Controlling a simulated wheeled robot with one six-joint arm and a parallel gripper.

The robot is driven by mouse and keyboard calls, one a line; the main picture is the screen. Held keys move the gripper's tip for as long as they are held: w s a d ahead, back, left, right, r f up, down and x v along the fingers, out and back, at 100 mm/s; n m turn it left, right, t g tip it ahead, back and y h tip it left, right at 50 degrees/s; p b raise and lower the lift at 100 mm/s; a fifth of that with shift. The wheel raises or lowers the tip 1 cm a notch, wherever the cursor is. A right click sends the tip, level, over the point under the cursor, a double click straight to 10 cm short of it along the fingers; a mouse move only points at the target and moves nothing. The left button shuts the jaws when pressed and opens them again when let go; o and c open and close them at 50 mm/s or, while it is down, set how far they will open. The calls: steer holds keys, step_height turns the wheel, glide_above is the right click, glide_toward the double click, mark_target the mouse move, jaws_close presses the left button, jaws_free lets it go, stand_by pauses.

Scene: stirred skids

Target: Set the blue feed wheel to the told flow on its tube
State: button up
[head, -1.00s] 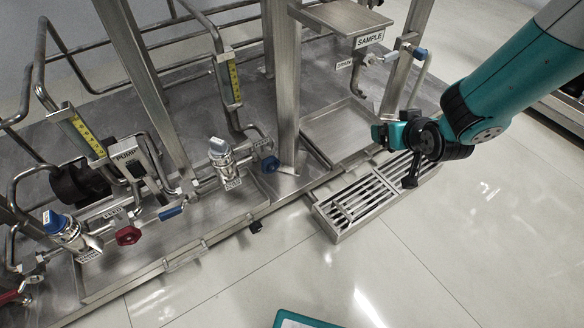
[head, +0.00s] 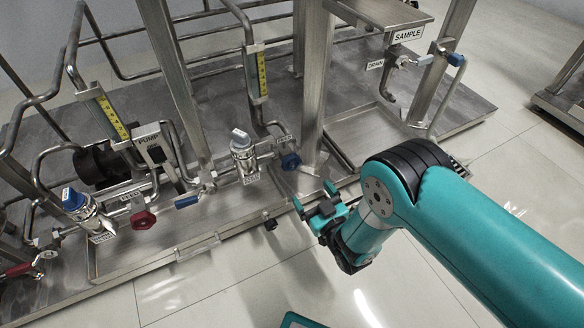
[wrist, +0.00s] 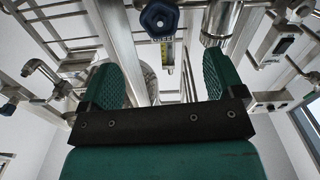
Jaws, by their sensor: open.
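A small dark blue wheel (head: 290,160) sits on the low front pipe, left of an upright post in the head view. It also shows at the top of the wrist view (wrist: 158,18). A flow tube with a yellow scale (head: 257,75) stands above and left of it; the scale shows behind the wheel in the wrist view (wrist: 167,50). Its reading is too small to tell. My gripper (head: 314,196) is open and empty, just below and right of the wheel in the head view, apart from it. Both fingers (wrist: 163,80) point toward the pipework.
A red wheel (head: 143,219) and a second yellow-scaled tube (head: 110,112) are further left. The steel post (head: 310,90) rises close by. The floor in front is clear.

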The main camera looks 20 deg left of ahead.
mark_target(293, 166)
steer(key=b+x, duration=0.1)
steer(key=x, duration=0.1)
steer(key=b+x, duration=0.1)
steer(key=b, duration=0.1)
steer(key=b+x, duration=0.1)
steer(key=x, duration=0.1)
steer(key=shift+w+a+f+b, duration=0.2)
steer(key=shift+a+f+b, duration=0.1)
steer(key=shift+f, duration=0.05)
steer(key=shift+w+a+b, duration=0.25)
steer(key=shift+a+b, duration=0.05)
steer(key=shift+b, duration=0.2)
steer(key=shift+w+a+r, duration=0.1)
steer(key=shift+w+r, duration=0.05)
steer(key=shift+w, duration=0.2)
steer(key=shift+w+a+b, duration=0.4)
steer(key=shift+b, duration=0.25)
steer(key=shift+w+a+r+b, duration=0.1)
steer(key=shift+w+a+b, duration=0.15)
steer(key=shift+a+b, duration=0.25)
steer(key=shift+b+x, duration=0.7)
steer(key=shift+x, duration=0.3)
steer(key=shift+w+a+r, duration=0.1)
steer(key=shift+w+a, duration=0.15)
steer(key=shift+a, duration=0.05)
steer(key=shift+c, duration=0.3)
